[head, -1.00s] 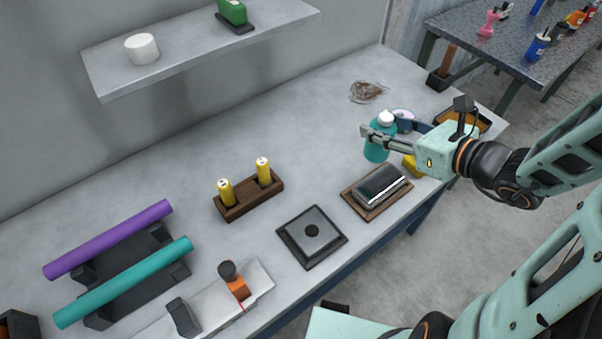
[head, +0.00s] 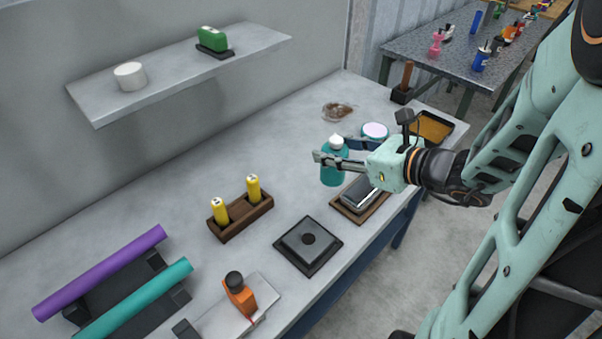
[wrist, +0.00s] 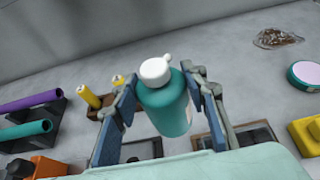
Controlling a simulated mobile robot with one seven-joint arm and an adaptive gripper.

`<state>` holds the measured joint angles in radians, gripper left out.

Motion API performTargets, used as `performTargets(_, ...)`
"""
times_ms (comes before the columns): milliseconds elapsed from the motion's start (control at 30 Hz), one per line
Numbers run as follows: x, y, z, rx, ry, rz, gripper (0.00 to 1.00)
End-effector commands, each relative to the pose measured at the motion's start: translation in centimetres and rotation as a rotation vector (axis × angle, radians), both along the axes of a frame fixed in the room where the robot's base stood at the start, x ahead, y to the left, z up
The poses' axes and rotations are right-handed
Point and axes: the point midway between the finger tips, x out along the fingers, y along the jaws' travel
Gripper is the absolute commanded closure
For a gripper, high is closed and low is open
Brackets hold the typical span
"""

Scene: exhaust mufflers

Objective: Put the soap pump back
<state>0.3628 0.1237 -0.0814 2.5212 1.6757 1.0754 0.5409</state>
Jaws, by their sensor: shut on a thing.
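The soap pump is a teal bottle with a white top (head: 331,172). My gripper (head: 338,160) is shut on it, with one finger on each side of the body. The wrist view shows the bottle (wrist: 165,105) upright between the two fingers (wrist: 163,100), its white cap toward the camera. In the head view it appears over the bench near the framed metal block (head: 361,194); its height above the bench is hard to tell. Its underside is hidden in the wrist view.
A dark square plate (head: 308,246) lies on the grey bench (head: 150,210). A wooden holder (head: 240,218) carries two yellow cylinders. A round white-topped container (head: 375,131), a brown patch (head: 338,112) and an orange-lined tray (head: 434,127) lie behind. A wall shelf (head: 180,75) holds a white cylinder and a green item.

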Motion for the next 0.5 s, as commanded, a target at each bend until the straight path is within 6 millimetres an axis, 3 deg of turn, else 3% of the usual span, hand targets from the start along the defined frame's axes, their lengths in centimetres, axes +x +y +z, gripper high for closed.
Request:
performTargets(33, 0.9, 0.6, -1.1, 0.001, -0.001, 0.005, 0.92)
performTargets(300, 7.0, 3.6, -4.0, 0.001, 0.0, 0.005, 0.92)
performTargets(500, 9.4, 4.6, -7.4, 0.0, 0.0, 0.004, 0.92)
